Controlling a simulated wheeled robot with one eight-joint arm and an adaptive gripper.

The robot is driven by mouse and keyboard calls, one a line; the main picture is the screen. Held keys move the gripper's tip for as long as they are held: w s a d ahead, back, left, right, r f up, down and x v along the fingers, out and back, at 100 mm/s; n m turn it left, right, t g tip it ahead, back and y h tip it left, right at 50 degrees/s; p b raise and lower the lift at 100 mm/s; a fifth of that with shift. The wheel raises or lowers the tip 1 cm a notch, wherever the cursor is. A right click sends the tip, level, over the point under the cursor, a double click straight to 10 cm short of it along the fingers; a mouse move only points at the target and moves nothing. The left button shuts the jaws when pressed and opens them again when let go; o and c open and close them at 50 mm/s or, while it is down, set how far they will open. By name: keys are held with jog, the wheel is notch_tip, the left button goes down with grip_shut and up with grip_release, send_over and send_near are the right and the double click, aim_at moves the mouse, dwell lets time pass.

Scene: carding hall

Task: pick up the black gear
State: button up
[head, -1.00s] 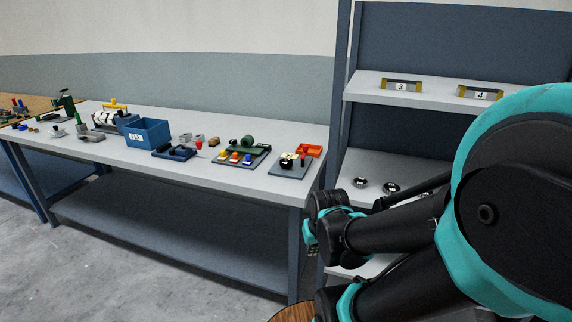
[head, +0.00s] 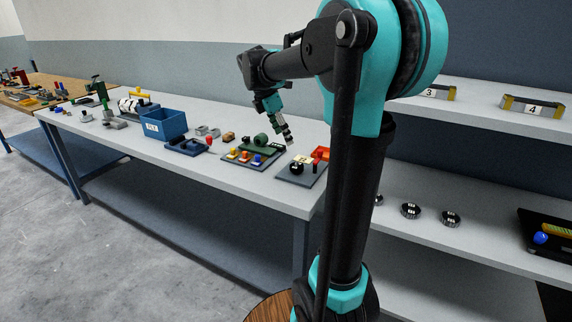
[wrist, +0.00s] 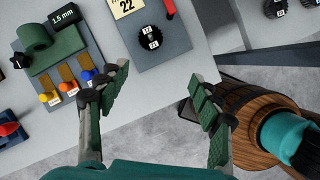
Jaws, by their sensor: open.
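The black gear (wrist: 150,38) lies on a dark grey board (wrist: 184,44), and a pale card marked 22 (wrist: 126,6) is beside it. In the head view the gear (head: 296,168) is a small dark shape on the board near the right end of the workbench. My gripper (wrist: 157,75) is open and empty, its green-padded fingers spread. In the wrist view the gear shows ahead of the gap between the fingertips. In the head view my gripper (head: 286,134) is above the bench, behind and slightly left of the gear. It is apart from the gear.
Left of the gear a board holds a green roll (wrist: 33,36) and yellow, orange and blue pieces. A blue bin (head: 166,125) is farther left. A wooden barrel (wrist: 245,108) is below the bench edge. Shelves at right hold round dark-silver parts (head: 410,210).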

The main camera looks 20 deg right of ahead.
jog(key=w+r+n, duration=0.1)
send_over(296, 163)
jog(key=s+a, duration=0.1)
jog(key=a, duration=0.1)
notch_tip(296, 163, down, 11)
jog(key=shift+a+r, duration=0.15)
jog(key=shift+w+x, duration=0.2)
jog(key=shift+x, duration=2.5)
jog(key=c, duration=1.4)
jog(key=shift+o, duration=0.2)
jog(key=shift+r, duration=0.1)
